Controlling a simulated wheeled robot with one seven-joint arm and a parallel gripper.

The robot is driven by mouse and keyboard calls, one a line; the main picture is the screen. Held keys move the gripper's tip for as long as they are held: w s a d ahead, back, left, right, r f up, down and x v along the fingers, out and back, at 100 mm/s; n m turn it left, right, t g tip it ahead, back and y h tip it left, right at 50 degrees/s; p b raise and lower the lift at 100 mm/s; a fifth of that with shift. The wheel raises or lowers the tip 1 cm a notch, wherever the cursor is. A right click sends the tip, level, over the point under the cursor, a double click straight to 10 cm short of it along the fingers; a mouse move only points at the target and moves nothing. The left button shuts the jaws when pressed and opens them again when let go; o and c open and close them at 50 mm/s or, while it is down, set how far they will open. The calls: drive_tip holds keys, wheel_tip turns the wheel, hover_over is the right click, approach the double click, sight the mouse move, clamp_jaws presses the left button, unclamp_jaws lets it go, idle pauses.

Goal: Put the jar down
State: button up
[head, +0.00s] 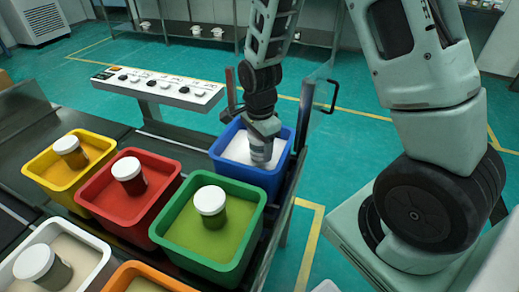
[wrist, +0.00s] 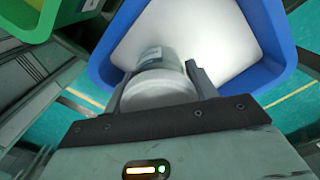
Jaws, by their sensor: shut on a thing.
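My gripper (wrist: 155,95) is shut on a jar with a whitish lid (wrist: 160,85), one finger on each side of it. The jar is over or in the blue bin (wrist: 268,38), which holds white powder (wrist: 195,30). In the head view the blue bin (head: 240,172) stands at the back right of the bins, and my gripper (head: 262,150) reaches down into it from above. The jar's lower end is at the powder; I cannot tell whether it touches. The jar is mostly hidden by my gripper in the head view.
Yellow (head: 45,172), red (head: 125,215), green (head: 205,255), white (head: 98,245) and orange (head: 125,270) bins stand close together on a dark surface. White-lidded jars stand in several of them. A control panel (head: 158,90) is behind. A dark handle (head: 330,97) stands right of the blue bin.

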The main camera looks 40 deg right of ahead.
drive_tip(key=shift+f, duration=0.85)
drive_tip(key=shift+f, duration=0.1)
drive_tip(key=o, duration=1)
drive_tip(key=shift+o, duration=0.2)
